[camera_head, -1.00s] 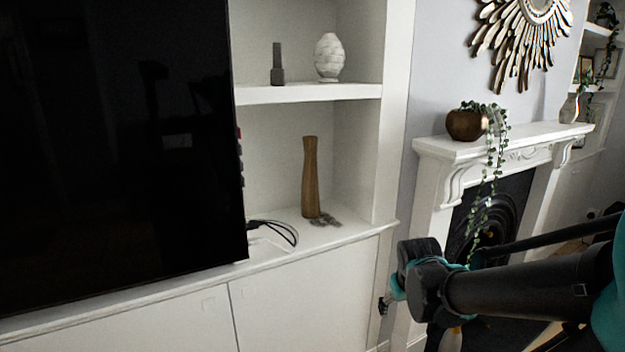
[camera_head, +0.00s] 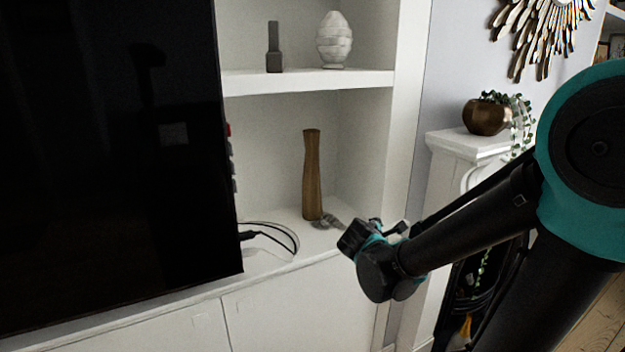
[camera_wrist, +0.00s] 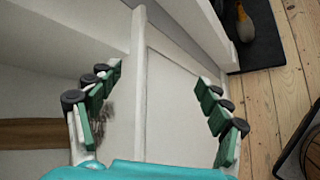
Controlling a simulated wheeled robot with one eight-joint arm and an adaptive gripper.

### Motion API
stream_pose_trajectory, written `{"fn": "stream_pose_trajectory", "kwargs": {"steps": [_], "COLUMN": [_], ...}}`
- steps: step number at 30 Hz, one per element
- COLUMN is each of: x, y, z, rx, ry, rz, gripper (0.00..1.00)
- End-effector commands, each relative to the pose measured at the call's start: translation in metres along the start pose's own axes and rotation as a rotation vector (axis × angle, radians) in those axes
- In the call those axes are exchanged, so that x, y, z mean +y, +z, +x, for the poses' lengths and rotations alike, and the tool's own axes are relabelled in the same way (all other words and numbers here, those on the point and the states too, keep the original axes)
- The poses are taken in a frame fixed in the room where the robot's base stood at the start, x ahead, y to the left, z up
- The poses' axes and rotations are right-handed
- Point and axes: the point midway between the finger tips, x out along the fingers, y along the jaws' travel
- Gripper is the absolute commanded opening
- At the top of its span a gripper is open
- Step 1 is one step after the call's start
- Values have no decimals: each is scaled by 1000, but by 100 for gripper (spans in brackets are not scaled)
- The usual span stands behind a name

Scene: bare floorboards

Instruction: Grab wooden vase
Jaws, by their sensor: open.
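The wooden vase (camera_head: 312,175) is a tall, slim brown vase standing upright in the lower alcove of the white shelf unit. In the wrist view the vase (camera_wrist: 38,134) lies sideways at the left edge, outside my fingers and partly cut off. My gripper (camera_head: 366,238) is right of the vase and lower, in front of the cabinet top's edge. In the wrist view my gripper (camera_wrist: 160,78) is open and empty, its padded fingers wide apart. The head view does not show the fingertips clearly.
A small grey ornament (camera_head: 328,221) lies by the vase's base. Black cables (camera_head: 272,236) lie left of it, next to a large dark TV screen (camera_head: 110,150). A shelf (camera_head: 310,82) runs above the vase. The alcove's side wall (camera_head: 362,150) is to the right.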

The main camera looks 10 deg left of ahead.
Motion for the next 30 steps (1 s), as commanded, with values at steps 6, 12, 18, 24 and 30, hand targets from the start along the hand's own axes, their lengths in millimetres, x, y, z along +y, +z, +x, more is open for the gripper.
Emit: {"fn": "stream_pose_trajectory", "kwargs": {"steps": [6, 12, 18, 24, 30], "x": [100, 150, 167, 188, 212], "y": [-84, -147, -168, -170, -173], "z": [-45, -100, -118, -92, -60], "rx": [-95, -238, -306, -309, -308], "ry": [349, 582, 656, 653, 652], "rz": [-619, -988, -1104, -1106, -1104], "gripper": [78, 78, 78, 78, 78]}}
